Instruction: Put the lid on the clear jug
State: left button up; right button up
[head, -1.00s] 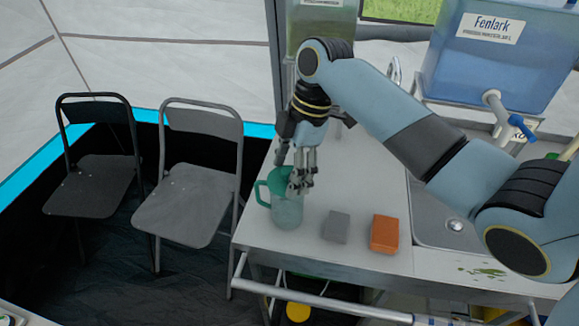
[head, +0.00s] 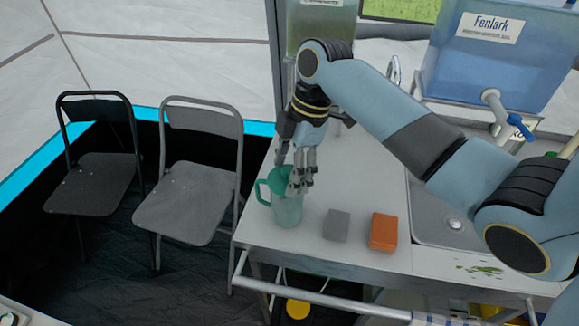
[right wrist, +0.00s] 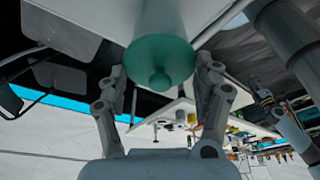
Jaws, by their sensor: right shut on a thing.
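The clear jug (head: 288,212) stands upright near the left edge of the counter, its green handle toward the left. The green lid (head: 280,179) is at the jug's mouth. My right gripper (head: 300,184) is above the jug, shut on the lid. In the right wrist view the round lid (right wrist: 160,50) with its knob lies between the two fingers of the gripper (right wrist: 162,72). The jug's body (right wrist: 168,14) shows behind the lid. The fingers partly hide the rim, so I cannot tell whether the lid is fully seated. My left gripper is not in view.
A grey block (head: 336,225) and an orange sponge-like block (head: 383,231) lie right of the jug on the counter (head: 300,246). A sink (head: 440,222) and a blue water tank (head: 490,60) are further right. Two folding chairs (head: 188,200) stand left of the counter.

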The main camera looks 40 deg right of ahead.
jog(key=o, duration=1)
jog(key=shift+r, duration=0.1)
notch_tip(320, 180, up, 4)
jog(key=p, duration=0.4)
jog(key=shift+r+p, duration=0.25)
jog(key=shift+p, duration=0.15)
jog(key=shift+r, duration=1.15)
jog(key=shift+c, duration=0.3)
grip_shut()
